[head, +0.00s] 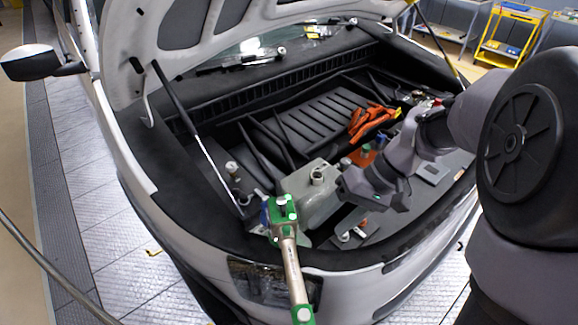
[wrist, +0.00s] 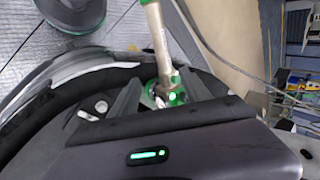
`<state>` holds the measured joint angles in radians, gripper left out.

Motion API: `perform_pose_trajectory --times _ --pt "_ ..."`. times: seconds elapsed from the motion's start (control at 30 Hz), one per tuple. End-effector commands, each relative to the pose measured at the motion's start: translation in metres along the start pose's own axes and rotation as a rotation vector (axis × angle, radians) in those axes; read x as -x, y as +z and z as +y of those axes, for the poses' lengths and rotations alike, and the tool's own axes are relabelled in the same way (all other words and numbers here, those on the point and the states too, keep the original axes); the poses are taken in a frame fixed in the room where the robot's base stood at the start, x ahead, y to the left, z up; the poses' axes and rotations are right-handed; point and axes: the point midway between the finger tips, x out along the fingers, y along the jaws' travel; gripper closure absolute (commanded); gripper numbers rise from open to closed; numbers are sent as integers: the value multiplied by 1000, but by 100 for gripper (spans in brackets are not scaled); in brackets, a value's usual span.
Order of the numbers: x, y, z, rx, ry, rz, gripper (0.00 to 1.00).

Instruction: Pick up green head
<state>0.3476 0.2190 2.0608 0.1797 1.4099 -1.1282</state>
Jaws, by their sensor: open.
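The green head (head: 283,213) is a green fitting with white round spots on top of a long metal tube. It sits at the front edge of the open car bay, and the tube runs down and out over the bumper. My gripper (head: 345,187) is to the right of the head, over the bay, apart from it in the head view. In the wrist view my gripper (wrist: 160,92) has its two grey fingers spread, and the green head (wrist: 177,97) shows between them, partly hidden by the gripper body. Nothing is held.
A grey-white tank (head: 318,205) with a cap stands just right of the green head. Orange gloves (head: 372,120) lie farther back in the bay. The raised hood (head: 190,35) is held by a strut on the left. A yellow cart (head: 510,35) stands behind.

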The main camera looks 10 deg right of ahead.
Motion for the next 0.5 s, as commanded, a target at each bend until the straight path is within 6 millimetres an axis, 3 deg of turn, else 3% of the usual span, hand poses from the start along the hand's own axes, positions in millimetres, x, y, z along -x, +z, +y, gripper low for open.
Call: perform_pose_trajectory --times 0.3,0.5 --pt "-95 1 4 5 -1 -6 44" --pt "-120 1 1 4 1 -3 44"
